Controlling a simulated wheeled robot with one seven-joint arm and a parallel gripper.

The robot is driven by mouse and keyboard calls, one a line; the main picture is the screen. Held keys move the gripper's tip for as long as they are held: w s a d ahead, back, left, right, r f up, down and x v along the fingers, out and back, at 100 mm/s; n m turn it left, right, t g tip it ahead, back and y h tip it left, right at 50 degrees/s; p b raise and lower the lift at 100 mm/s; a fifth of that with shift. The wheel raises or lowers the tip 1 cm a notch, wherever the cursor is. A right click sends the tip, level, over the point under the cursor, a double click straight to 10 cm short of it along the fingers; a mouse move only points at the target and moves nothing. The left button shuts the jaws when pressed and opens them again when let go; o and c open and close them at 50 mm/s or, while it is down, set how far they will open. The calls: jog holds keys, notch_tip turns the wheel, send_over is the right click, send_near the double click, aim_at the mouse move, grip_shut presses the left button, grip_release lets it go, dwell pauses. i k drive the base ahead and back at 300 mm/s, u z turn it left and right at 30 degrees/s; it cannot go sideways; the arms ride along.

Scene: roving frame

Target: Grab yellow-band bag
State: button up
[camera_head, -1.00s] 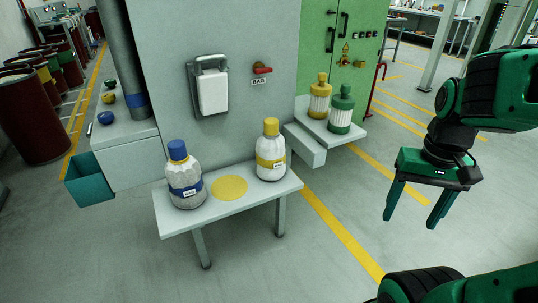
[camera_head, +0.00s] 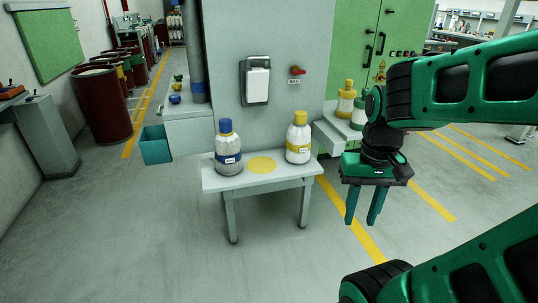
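The yellow-band bag (camera_head: 299,141), white with a yellow cap and a yellow band with a label, stands upright on the right end of a small white table (camera_head: 262,181). A similar bag with a blue cap and blue band (camera_head: 229,150) stands on the table's left end. A yellow round spot (camera_head: 262,165) lies between them. My gripper (camera_head: 362,220) is to the right of the table, pointing down, its two fingers apart with nothing between them. It is clear of the yellow-band bag.
A grey panel behind the table carries a white dispenser (camera_head: 257,82) and a red-handled valve (camera_head: 297,71). Yellow- and green-capped containers (camera_head: 345,98) stand on a shelf at right, partly hidden by my arm. A teal bin (camera_head: 156,145) hangs at left. The floor in front is clear.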

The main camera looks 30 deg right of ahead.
aim_at(298, 142)
jog(key=u, duration=0.55)
jog(key=k, duration=0.75)
jog(key=u, duration=0.85)
jog(key=i, duration=0.55)
jog(key=z, duration=0.5)
jog(key=i, duration=1.15)
jog(key=z, duration=1.25)
jog(key=i, duration=1.05)
jog(key=z, duration=0.2)
